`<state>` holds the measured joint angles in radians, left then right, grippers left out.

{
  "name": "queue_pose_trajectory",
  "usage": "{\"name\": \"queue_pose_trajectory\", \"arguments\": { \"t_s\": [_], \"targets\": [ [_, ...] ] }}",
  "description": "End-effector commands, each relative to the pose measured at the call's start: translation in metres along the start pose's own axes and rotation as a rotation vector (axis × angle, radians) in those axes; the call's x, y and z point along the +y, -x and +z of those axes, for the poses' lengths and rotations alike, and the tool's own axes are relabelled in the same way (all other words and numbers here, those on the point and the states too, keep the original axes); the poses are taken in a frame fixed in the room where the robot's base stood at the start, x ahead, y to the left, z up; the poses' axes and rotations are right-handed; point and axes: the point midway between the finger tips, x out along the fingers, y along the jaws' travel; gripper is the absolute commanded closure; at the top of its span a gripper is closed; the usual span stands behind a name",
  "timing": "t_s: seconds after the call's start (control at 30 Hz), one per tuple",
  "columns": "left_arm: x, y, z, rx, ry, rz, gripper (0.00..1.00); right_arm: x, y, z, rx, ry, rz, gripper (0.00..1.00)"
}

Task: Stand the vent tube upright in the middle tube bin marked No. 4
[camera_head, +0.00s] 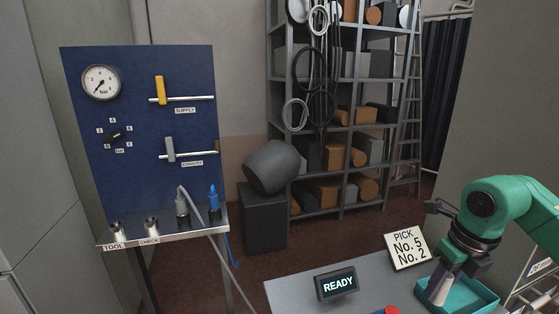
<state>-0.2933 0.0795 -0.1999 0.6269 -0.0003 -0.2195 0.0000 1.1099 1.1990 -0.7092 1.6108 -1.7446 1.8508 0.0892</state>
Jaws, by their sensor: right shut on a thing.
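My right gripper (447,277), on a green arm from the right edge, points down at the lower right. It is shut on a short pale grey tube (439,291), which looks like the vent tube. The tube is slightly tilted. Its lower end is in or just over a teal tray (486,301); I cannot tell whether it touches the tray floor. My left gripper is out of view. No tube bin marked No. 4 can be made out.
A card (407,250) reads "PICK No. 5 No. 2". A READY display (338,285) and a red button (391,310) are on the grey table (290,289). A blue gauge panel (140,150) stands left. A loaded shelf (340,128) and dark bin (263,218) stand behind.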

Motion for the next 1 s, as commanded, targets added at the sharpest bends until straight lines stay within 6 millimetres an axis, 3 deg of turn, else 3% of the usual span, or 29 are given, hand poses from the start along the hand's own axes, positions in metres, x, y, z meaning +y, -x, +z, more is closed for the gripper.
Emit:
{"name": "queue_pose_trajectory", "arguments": {
  "t_s": [0.17,0.27,0.7,0.83,1.0],
  "targets": [
    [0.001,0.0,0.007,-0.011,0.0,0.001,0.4,0.021,-0.024,-0.003,0.003,0.414,0.065,1.0],
    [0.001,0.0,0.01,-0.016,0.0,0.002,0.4,0.039,-0.042,-0.007,0.002,0.748,0.119,1.0],
    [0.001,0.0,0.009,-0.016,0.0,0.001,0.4,0.128,-0.118,-0.047,0.0,2.393,0.366,1.0],
    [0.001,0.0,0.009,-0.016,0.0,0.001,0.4,0.148,-0.131,-0.059,-0.001,2.743,0.417,1.0],
    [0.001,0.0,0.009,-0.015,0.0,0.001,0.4,0.154,-0.136,-0.065,0.005,2.901,0.436,1.0]
  ]
}}
